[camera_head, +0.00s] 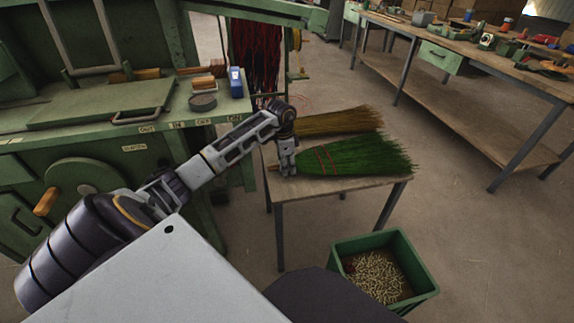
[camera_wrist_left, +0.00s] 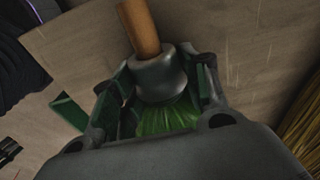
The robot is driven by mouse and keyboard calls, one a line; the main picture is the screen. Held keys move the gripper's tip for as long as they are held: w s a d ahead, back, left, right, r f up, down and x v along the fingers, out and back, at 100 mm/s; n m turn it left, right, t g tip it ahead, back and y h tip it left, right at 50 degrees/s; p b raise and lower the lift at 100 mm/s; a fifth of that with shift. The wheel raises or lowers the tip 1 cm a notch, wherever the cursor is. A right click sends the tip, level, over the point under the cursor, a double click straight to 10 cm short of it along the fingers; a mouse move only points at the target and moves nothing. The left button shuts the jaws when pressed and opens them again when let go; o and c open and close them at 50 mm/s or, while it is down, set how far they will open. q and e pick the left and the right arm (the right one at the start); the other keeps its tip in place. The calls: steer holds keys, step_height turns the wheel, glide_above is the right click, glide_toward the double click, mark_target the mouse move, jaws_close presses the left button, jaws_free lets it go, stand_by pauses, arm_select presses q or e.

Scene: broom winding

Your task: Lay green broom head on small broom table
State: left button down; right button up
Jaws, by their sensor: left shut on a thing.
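The green broom head (camera_head: 355,158) has dark green bristles with red binding. In the head view it lies along the small broom table (camera_head: 312,190), bristles pointing right. My left gripper (camera_head: 286,165) is at its narrow left end, shut on it. The left wrist view shows the gripper (camera_wrist_left: 160,100) around the grey collar, with the wooden stub (camera_wrist_left: 139,25) sticking out and green bristles (camera_wrist_left: 170,115) below. Whether the head rests fully on the tabletop is hard to tell. My right gripper is not in view.
A straw-coloured broom head (camera_head: 335,121) lies behind the green one on the same table. A green crate (camera_head: 415,291) of small pale pieces stands on the floor at front right. A green machine (camera_head: 95,130) stands at left. A long workbench (camera_head: 470,50) is at back right.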

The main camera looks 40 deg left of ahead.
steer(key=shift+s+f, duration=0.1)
arm_select(q)
steer(key=c, duration=0.8)
jaws_free()
steer(key=shift+f, duration=0.1)
steer(key=shift+o, duration=0.2)
steer(key=shift+r, duration=0.65)
steer(key=r+p, duration=0.1)
steer(key=r, duration=0.1)
steer(key=r+p, duration=0.1)
steer(key=r, duration=0.2)
steer(key=shift+s+a, duration=0.2)
steer(key=shift+r, duration=0.75)
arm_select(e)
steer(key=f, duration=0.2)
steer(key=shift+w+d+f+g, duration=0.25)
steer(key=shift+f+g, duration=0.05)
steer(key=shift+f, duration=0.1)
